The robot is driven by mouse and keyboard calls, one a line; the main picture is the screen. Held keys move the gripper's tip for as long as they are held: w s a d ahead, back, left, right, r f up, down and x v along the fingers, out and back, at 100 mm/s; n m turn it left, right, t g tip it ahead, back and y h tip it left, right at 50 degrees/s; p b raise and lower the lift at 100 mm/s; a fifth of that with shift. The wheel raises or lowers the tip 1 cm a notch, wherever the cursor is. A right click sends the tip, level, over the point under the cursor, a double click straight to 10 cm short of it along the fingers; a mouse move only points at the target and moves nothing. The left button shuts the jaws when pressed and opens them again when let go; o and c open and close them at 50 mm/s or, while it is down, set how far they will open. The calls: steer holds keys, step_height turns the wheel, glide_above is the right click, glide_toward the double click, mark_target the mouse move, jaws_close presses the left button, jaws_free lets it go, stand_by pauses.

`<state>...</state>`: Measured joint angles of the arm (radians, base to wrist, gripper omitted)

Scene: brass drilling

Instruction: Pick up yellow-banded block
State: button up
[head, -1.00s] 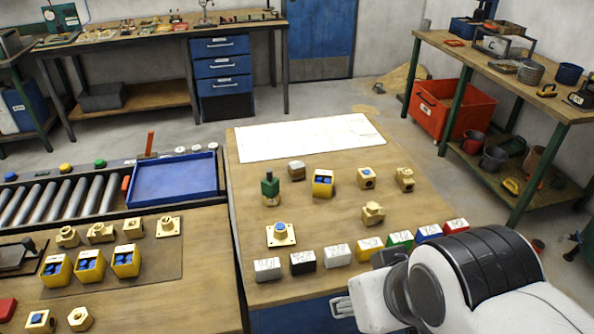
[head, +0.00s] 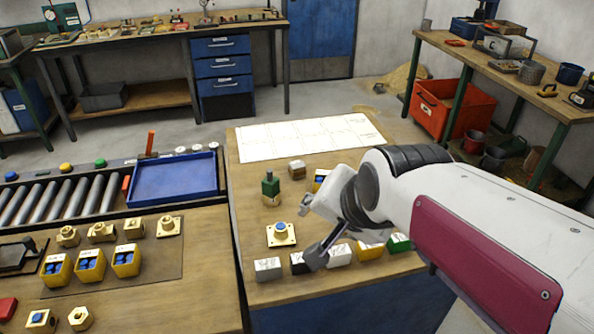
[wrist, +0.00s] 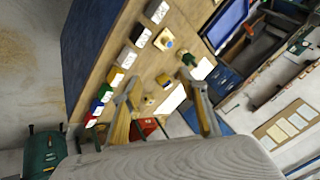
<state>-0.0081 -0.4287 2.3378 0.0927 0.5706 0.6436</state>
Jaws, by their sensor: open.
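The yellow-banded block (head: 371,249) has a pale labelled top and stands in the front row on the wooden table. My arm hides part of it in the head view. It also shows in the wrist view (wrist: 115,77), left of my fingers, between a white block and a green one. My gripper (head: 309,232) is open and empty above the table. It shows left of the yellow-banded block in the head view. In the wrist view both fingers of my gripper (wrist: 163,88) are spread apart.
The row also holds a white block (head: 268,269), a black block (head: 299,263), another white block (head: 340,254) and a green block (head: 399,243). A flanged fitting (head: 281,236) and a green-topped piece (head: 270,186) stand behind. A blue tray (head: 174,180) lies left. A white sheet (head: 305,139) covers the table's back.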

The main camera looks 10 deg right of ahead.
steer(key=w+m+t, duration=0.2)
steer(key=w+m, duration=0.5)
steer(key=w, duration=0.6)
steer(key=m+t+h, duration=0.3)
steer(key=m+t, duration=0.1)
steer(key=m, duration=1.9)
glide_above(297, 165)
steer(key=s, duration=0.4)
step_height(297, 165, down, 13)
steer(key=shift+a+f, duration=0.2)
steer(key=shift+a, duration=0.25)
steer(key=shift+s+f, duration=0.1)
steer(key=shift+f, duration=0.05)
steer(key=shift+f, duration=2.75)
steer(key=shift+f, duration=0.1)
steer(key=shift+f, duration=0.4)
steer(key=shift+x, duration=2.55)
